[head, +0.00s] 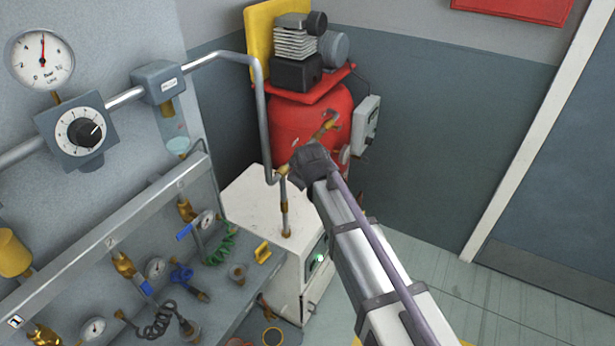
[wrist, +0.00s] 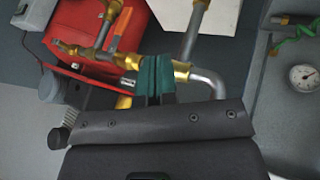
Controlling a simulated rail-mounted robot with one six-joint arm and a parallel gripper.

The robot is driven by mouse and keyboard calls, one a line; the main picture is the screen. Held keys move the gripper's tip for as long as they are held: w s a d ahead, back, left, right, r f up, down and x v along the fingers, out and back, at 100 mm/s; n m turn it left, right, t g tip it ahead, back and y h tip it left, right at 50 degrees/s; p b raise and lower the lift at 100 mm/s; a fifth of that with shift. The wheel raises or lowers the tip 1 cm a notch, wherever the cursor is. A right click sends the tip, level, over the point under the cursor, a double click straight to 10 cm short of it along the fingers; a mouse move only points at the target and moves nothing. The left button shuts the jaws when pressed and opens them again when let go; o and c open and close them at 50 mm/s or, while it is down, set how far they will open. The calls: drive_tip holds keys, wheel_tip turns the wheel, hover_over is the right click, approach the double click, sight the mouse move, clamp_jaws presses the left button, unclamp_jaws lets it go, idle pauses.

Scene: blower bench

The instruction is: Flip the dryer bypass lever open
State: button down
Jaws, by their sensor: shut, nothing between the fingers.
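My gripper (wrist: 153,75) is shut and empty, with its teal fingers together in the wrist view. Its tips are close beside a brass fitting (wrist: 181,73) on the grey pipe; I cannot tell whether they touch. In the head view my gripper's dark body (head: 312,163) hides the fingertips, by the pipe above the white dryer box (head: 262,205). An orange lever (wrist: 122,28) sits on brass pipework against the red tank, beyond the fingertips.
The red tank (head: 300,115) carries a compressor (head: 297,70) behind the dryer. Grey pipe (head: 259,100) drops beside my gripper. The left bench holds several valves, gauges and a green coiled hose (head: 220,249). Floor at the right (head: 510,300) is clear.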

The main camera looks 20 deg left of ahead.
drive_tip(key=shift+w+d, duration=0.1)
drive_tip(key=shift+w, duration=0.05)
drive_tip(key=shift+f, duration=0.1)
drive_tip(key=w+a+f+b, duration=0.2)
drive_tip(key=w+f+b, duration=0.5)
drive_tip(key=w+b, duration=0.1)
drive_tip(key=shift+w+f, duration=0.4)
drive_tip(key=shift+w, duration=0.2)
